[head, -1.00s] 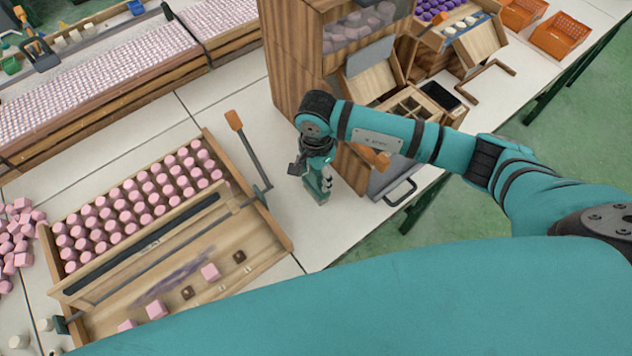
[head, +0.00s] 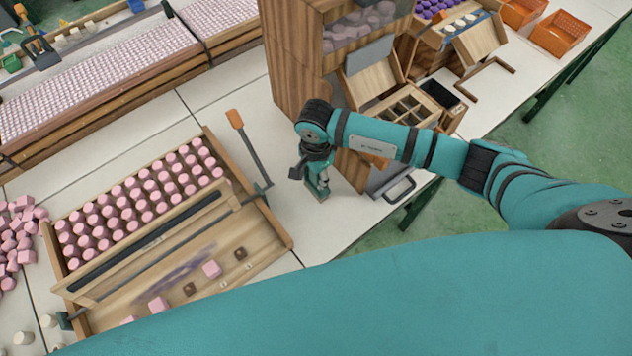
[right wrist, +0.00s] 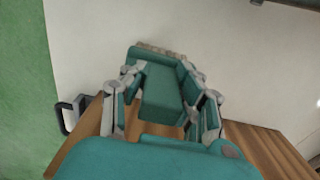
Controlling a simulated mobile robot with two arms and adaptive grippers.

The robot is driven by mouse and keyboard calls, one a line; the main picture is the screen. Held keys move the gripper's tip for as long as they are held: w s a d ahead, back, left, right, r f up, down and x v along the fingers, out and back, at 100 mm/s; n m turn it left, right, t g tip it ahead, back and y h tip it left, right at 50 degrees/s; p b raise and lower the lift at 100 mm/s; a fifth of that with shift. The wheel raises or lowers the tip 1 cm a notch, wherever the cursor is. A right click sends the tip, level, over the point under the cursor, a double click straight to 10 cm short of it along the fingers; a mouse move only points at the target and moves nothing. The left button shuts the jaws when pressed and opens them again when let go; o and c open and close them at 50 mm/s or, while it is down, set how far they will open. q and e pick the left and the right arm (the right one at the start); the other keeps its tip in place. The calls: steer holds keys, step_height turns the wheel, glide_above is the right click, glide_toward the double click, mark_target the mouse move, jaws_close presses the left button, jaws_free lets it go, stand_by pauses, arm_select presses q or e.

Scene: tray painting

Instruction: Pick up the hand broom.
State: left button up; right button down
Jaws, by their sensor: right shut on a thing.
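The hand broom is a teal block with a pale bristle edge. In the right wrist view the broom (right wrist: 162,88) lies between the fingers of my right gripper (right wrist: 163,105), which is shut on it. In the head view my right gripper (head: 314,176) points down at the white table, right of the wooden tray. The broom (head: 319,190) shows there only as a small teal part at the fingers. I cannot tell whether it touches the table. My left gripper is not in view.
A wooden tray (head: 272,228) with rows of pink pieces stands left of the gripper, with an orange-handled lever (head: 236,120) at its corner. A wooden cabinet (head: 288,62) stands close behind. A metal handle (head: 399,190) is at the right.

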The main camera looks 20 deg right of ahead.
steer(key=shift+r, duration=0.15)
steer(key=shift+r+b, duration=0.45)
steer(key=shift+r, duration=0.1)
steer(key=shift+s+r+b, duration=0.2)
steer(key=shift+r+b, duration=0.1)
steer(key=shift+r, duration=0.2)
steer(key=shift+s+r+b, duration=0.15)
steer(key=shift+r+b, duration=0.1)
steer(key=shift+r, duration=0.2)
steer(key=s+r+b, duration=0.1)
steer(key=s+b, duration=0.3)
steer(key=s, duration=1.1)
steer(key=shift+s+d+r, duration=0.15)
steer(key=shift+d+r, duration=0.2)
